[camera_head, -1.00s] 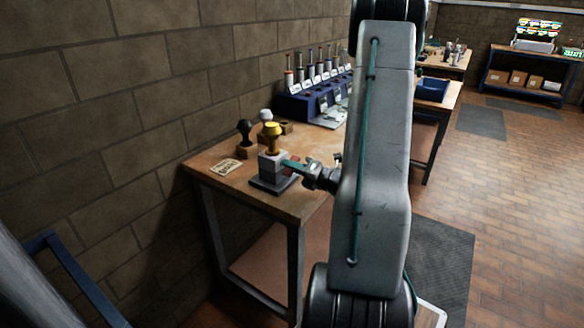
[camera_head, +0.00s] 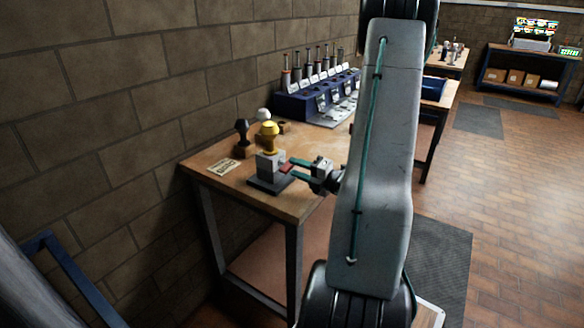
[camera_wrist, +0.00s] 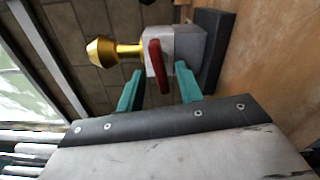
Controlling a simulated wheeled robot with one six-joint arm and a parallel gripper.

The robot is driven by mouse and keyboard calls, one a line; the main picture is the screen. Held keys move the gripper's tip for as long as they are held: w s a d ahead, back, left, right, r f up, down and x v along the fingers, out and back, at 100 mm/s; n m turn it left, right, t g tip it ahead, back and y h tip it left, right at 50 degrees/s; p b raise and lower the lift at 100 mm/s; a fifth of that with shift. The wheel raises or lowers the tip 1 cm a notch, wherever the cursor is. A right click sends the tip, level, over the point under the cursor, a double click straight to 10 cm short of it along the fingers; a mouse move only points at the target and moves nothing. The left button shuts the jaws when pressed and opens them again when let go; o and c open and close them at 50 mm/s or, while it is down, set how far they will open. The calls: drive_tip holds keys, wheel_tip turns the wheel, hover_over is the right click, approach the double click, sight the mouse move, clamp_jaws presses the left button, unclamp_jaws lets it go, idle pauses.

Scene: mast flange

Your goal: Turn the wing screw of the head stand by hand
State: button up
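The head stand (camera_head: 270,165) is a grey block on a dark base (camera_head: 270,184) near the table's front edge, with a brass knob on top. In the wrist view the block (camera_wrist: 187,45) lies sideways, with the brass knob (camera_wrist: 104,51) pointing left. The red wing screw (camera_head: 286,169) is on the block's side facing my gripper. In the wrist view the wing screw (camera_wrist: 158,66) shows as a slightly tilted red bar. My gripper (camera_head: 294,168) is open, its green fingers (camera_wrist: 160,70) on either side of the wing with visible gaps. I cannot tell whether the tips reach past it.
A dark knob-shaped piece (camera_head: 242,137) on a wooden block and a white-topped piece (camera_head: 263,115) stand behind the stand. A paper label (camera_head: 224,167) lies left. A blue rack (camera_head: 312,100) of several tools stands further back. The brick wall borders the table's left side.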

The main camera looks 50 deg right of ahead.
drive_tip(key=shift+s, duration=1)
